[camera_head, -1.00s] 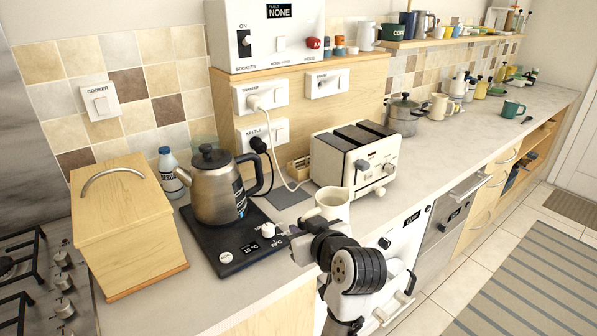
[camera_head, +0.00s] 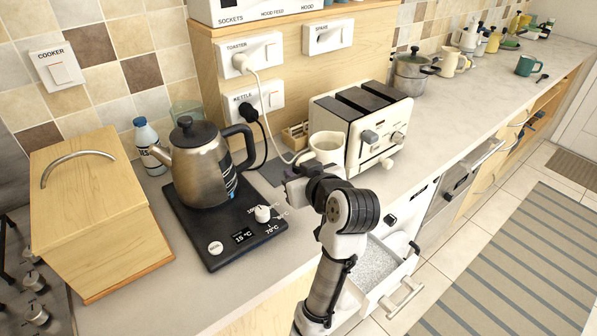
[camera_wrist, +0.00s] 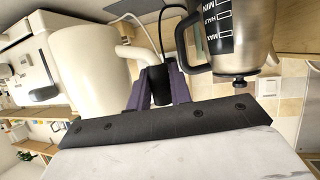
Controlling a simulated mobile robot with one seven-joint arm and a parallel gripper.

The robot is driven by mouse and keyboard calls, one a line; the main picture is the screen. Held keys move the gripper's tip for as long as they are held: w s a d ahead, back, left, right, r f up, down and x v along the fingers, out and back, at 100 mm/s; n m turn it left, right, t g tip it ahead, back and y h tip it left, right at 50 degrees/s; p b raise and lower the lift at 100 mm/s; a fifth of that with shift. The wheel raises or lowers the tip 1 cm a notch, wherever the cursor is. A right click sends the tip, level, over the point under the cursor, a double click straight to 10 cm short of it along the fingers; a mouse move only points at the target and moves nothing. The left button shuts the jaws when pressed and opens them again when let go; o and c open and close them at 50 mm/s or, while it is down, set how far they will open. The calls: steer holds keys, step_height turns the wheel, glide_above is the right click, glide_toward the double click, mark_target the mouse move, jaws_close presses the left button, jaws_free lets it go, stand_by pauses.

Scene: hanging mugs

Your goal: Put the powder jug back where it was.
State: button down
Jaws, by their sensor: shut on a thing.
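The cream jug (camera_head: 327,149), which I take to be the powder jug, is by the toaster's left front, between it and the kettle base. It looks upright in the head view. Its large cream body (camera_wrist: 88,75) fills the left of the wrist view, with its handle (camera_wrist: 130,54) reaching to my fingers. My gripper (camera_wrist: 160,86) is shut on the jug at its handle side. In the head view my wrist hides the jug's lower part, and I cannot tell whether its base touches the counter.
The kettle (camera_head: 203,165) stands on its black base (camera_head: 225,225) at the left. The toaster (camera_head: 362,130) is close on the right. Below the counter edge, an open drawer (camera_head: 378,265) holds pale granular stuff. Clear counter (camera_head: 465,120) lies right of the toaster.

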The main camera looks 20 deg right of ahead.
steer(key=shift+f+b, duration=2.7)
steer(key=shift+f, duration=1.3)
steer(key=shift+f, duration=0.35)
steer(key=c, duration=1.2)
jaws_free()
steer(key=shift+b+v, duration=5.35)
steer(key=shift+v, duration=1.5)
steer(key=shift+d, duration=0.1)
